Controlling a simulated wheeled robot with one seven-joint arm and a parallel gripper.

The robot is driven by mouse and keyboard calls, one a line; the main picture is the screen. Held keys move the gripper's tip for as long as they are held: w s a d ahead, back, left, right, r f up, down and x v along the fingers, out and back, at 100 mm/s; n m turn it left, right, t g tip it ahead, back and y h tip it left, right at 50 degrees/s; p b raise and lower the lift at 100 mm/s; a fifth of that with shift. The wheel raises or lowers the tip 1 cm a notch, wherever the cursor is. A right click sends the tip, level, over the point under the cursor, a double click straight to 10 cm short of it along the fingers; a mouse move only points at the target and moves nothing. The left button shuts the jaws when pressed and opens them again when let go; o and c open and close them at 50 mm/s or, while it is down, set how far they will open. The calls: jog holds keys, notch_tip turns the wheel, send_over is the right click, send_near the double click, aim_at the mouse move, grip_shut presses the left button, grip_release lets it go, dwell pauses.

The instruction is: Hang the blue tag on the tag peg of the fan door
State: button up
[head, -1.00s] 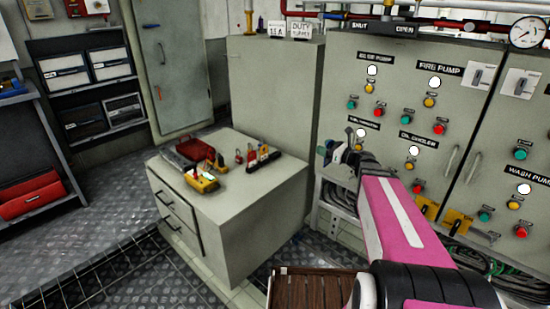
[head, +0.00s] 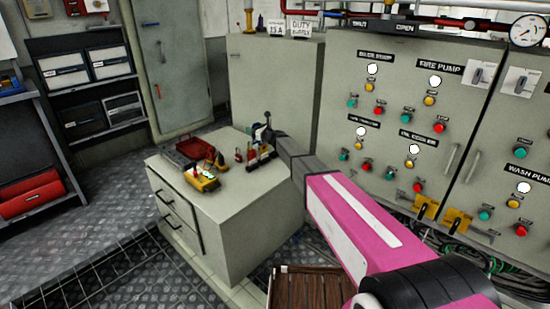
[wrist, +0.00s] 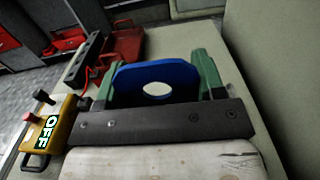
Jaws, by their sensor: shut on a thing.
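The blue tag (wrist: 180,71) is a flat rounded piece with a round hole, seen in the wrist view. My gripper (wrist: 160,78) has green fingers on either side of the tag and is shut on it. In the head view my gripper (head: 264,132) is over the back right part of the grey cabinet top, in front of a taller grey cabinet. The tag is too small there to make out clearly. I cannot pick out the fan door or its tag peg in these views.
The low cabinet (head: 255,200) carries a red tray (head: 187,152), a yellow box (head: 203,183) marked OFF in the wrist view, and several small padlock-like items (head: 240,155). The taller cabinet (head: 275,85) stands behind. The pump panel (head: 400,60) with several buttons is at right.

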jog(key=shift+a, duration=0.25)
jog(key=shift+w, duration=0.1)
jog(key=shift+w+d+f, duration=1.05)
jog(key=shift+d+f, duration=0.6)
jog(key=shift+f, duration=0.15)
jog(key=shift+w+d+f, duration=1.1)
jog(key=shift+d+f, duration=0.5)
jog(key=shift+f, duration=0.15)
jog(key=shift+w+d+f, duration=1.05)
jog(key=shift+d+f, duration=0.6)
jog(key=shift+f, duration=0.15)
jog(key=shift+f, duration=0.5)
jog(key=o, duration=1)
jog(key=shift+o, duration=0.2)
